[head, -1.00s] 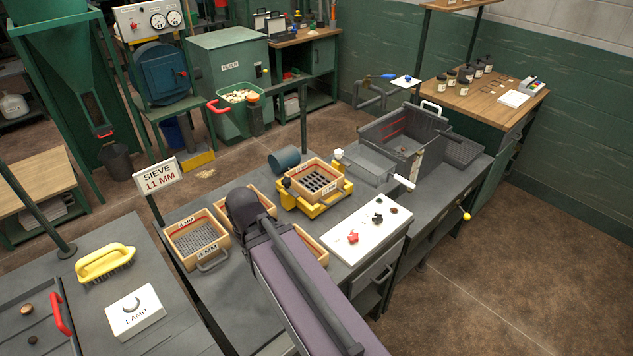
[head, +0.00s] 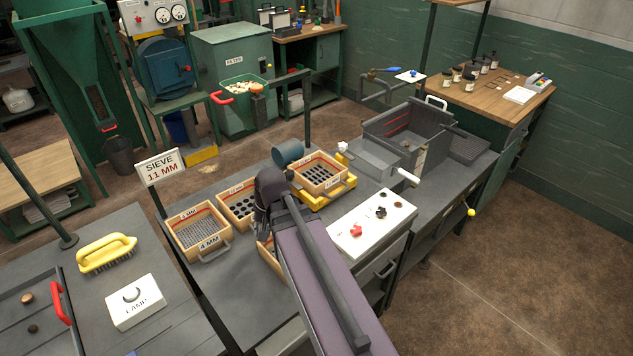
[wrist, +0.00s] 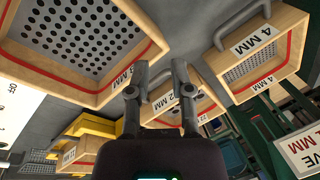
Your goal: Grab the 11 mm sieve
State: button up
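The sign (head: 161,167) reads "SIEVE 11 MM". Several wooden-framed sieves are on the grey bench. The front-left sieve (head: 199,231) is marked 4 MM, and it also shows in the wrist view (wrist: 262,55). Behind it is a large-holed sieve (head: 237,205), apparently marked 22 MM in the wrist view (wrist: 170,103). Another sieve (head: 320,173) sits on a yellow frame; I cannot read its size. My gripper (wrist: 158,82) is open and empty, above the bench.
A white control panel (head: 371,225) with knobs lies right of my arm. A grey metal bin (head: 405,135) stands farther back on the bench.

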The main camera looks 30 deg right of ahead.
jog(key=w+d+f+m+t+y+b, duration=0.1)
jog(key=w+d+m+t+y+b, duration=0.15)
jog(key=w+d+m, duration=0.4)
jog(key=m+t+h+b, duration=0.3)
jog(key=m+t+b, duration=0.5)
jog(key=m, duration=1.4)
send_near(346, 168)
jog(key=t+p, duration=0.2)
jog(key=shift+w+r+g, duration=0.2)
jog(key=shift+w+g, duration=0.05)
jog(key=shift+w, duration=0.2)
jog(key=shift+w+f, duration=0.1)
jog(key=b+x, duration=0.3)
jog(key=x, duration=0.4)
jog(key=shift+f, duration=0.1)
jog(key=shift+w+a+f, duration=0.1)
jog(key=shift+w+f, duration=0.05)
jog(key=shift+w, duration=0.5)
